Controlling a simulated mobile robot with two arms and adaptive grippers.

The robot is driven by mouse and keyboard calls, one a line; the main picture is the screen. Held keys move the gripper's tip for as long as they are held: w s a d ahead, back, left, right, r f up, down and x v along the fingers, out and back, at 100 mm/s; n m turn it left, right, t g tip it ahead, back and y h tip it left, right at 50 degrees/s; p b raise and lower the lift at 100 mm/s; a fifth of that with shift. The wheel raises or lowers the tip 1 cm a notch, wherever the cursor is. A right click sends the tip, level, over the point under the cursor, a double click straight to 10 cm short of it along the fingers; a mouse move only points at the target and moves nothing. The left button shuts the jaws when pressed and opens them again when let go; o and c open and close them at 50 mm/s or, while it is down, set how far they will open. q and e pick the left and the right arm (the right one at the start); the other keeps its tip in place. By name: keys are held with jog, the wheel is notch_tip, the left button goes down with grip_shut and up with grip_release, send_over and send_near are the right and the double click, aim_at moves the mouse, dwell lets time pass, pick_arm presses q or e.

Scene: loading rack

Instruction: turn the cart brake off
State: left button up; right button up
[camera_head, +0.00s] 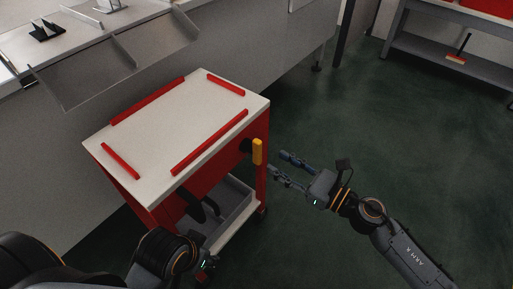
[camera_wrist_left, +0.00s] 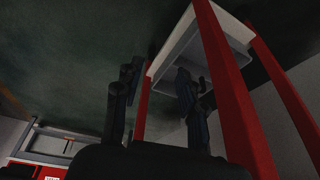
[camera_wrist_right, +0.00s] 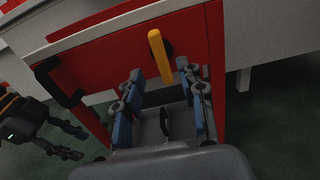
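The cart (camera_head: 180,115) has a white top with red edge bars and a red body. Its brake lever, a yellow bar (camera_head: 258,151) on a black pivot, stands roughly upright on the red end panel; it also shows in the right wrist view (camera_wrist_right: 160,57). My right gripper (camera_head: 281,162) is open and empty, just right of the lever. In the right wrist view the lever lies ahead, between the lines of the two fingers (camera_wrist_right: 162,82); contact cannot be told. My left gripper (camera_wrist_left: 157,78) is open and empty, low by the cart's red legs; the head view mostly hides it.
A black handle (camera_wrist_right: 60,82) sits on the same panel, left of the lever. A grey tray (camera_head: 232,208) is on the cart's lower shelf. A grey counter stands behind the cart. A rack (camera_head: 440,48) stands far right. The green floor between is clear.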

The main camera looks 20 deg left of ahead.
aim_at(261, 152)
jog(key=x, duration=0.8)
jog(key=shift+c, duration=0.4)
grip_shut()
